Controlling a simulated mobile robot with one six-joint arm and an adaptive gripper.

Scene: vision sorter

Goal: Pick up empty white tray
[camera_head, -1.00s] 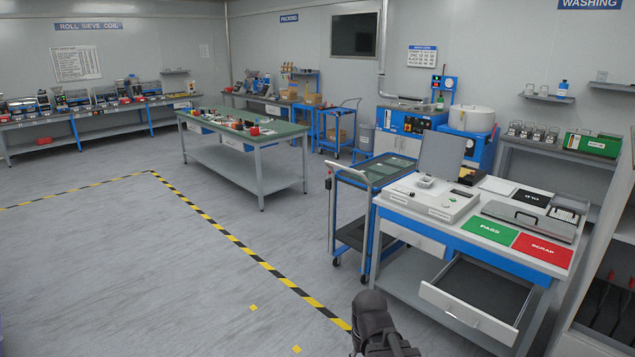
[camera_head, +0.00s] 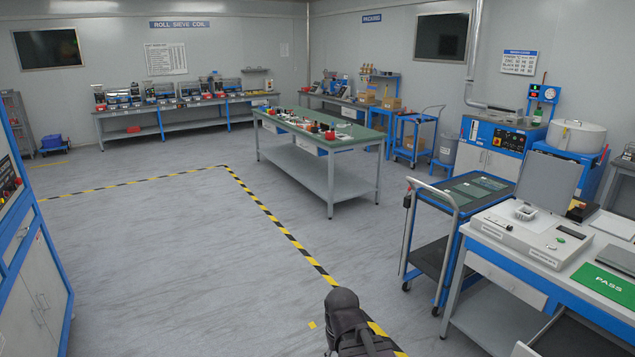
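A small white tray-like piece (camera_head: 524,212) sits on top of the white sorter machine (camera_head: 515,238) on the bench at the right. It is too small to tell whether it is empty. No other white tray can be made out clearly. A dark rounded part of my arm shows at the bottom centre, over the floor and well apart from the bench. My gripper's fingertips are not in view.
A blue cart (camera_head: 470,193) stands left of the sorter bench, with a green PASS mat (camera_head: 605,283) on the bench. A green-topped table (camera_head: 320,126) stands mid-room. A blue-framed cabinet (camera_head: 30,265) is at the left edge. The floor between is clear.

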